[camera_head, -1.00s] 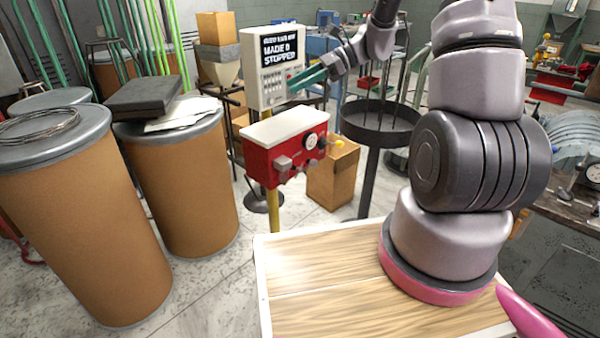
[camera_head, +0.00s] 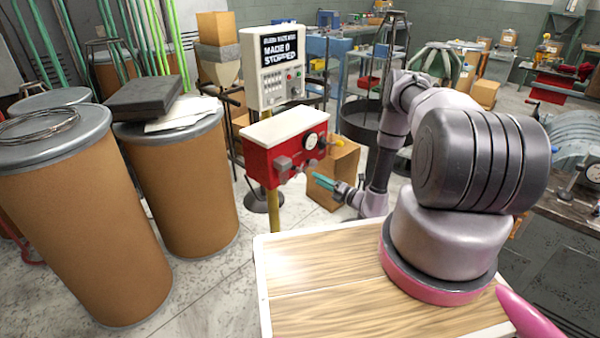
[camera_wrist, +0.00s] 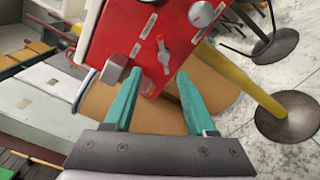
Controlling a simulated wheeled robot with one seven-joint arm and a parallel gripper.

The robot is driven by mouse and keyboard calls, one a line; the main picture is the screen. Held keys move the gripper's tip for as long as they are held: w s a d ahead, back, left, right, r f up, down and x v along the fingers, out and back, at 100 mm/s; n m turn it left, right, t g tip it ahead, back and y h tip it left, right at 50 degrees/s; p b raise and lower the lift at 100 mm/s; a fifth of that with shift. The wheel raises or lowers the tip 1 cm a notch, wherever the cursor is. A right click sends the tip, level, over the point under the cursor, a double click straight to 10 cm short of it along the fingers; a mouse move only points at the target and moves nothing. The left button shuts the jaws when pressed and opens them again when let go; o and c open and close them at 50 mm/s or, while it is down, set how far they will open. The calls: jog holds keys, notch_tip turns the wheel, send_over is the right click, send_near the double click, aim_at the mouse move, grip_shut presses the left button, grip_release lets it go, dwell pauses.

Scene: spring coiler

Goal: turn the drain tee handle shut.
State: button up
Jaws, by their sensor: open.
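A small grey tee-shaped handle (camera_wrist: 164,56), which I take to be the drain tee, sits on the face of the red box (camera_wrist: 108,32) in the wrist view. It shows just beyond the gap between my fingertips, with its bar running roughly along the view's vertical. My gripper (camera_wrist: 158,74) is open, its two teal fingers apart with nothing between them. In the head view my gripper (camera_head: 318,178) is low in front of the red box (camera_head: 258,161), at its lower right. Whether a fingertip touches the box cannot be told.
A grey block-shaped knob (camera_wrist: 116,70) and a round grey knob (camera_wrist: 203,14) flank the handle. The box has a gauge (camera_head: 310,141) and stands on a yellow post (camera_head: 272,203). A cardboard box (camera_head: 333,178) stands behind my gripper. Brown drums (camera_head: 185,185) stand left.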

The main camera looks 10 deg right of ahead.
aim_at(301, 171)
jog(key=x, duration=1)
jog(key=shift+w+a+f, duration=0.1)
jog(key=shift+w+f, duration=0.15)
jog(key=shift+f, duration=0.1)
grip_shut()
